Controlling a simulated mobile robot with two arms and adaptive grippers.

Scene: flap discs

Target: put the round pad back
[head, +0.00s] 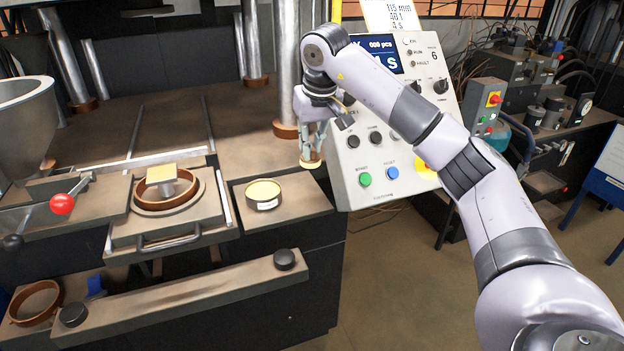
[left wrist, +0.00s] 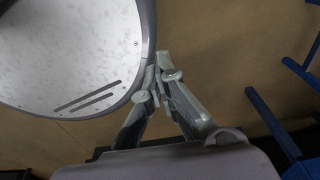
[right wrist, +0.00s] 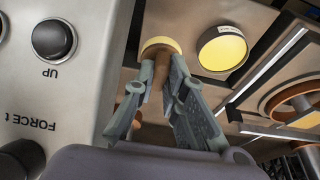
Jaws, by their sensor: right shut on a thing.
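My right gripper (head: 312,140) is shut on the round pad (head: 311,163), a pale disc with a brown handle, its face pointing down. In the right wrist view the pad (right wrist: 160,45) shows beyond the fingertips (right wrist: 165,75). The pad is held up to the right of a round dark tin (head: 264,204) with a yellow inside and a white label; the two are apart. The tin also shows in the right wrist view (right wrist: 222,50). My left gripper (left wrist: 160,68) is shut and empty in the left wrist view, fingertips together.
The control panel (head: 385,160) stands close to the right of my right gripper. Left of the tin, a brown ring (head: 150,194) surrounds a yellow-topped post. A red-knobbed lever (head: 62,204) and a large metal bowl (head: 25,115) are at the left. The bench right of the tin is clear.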

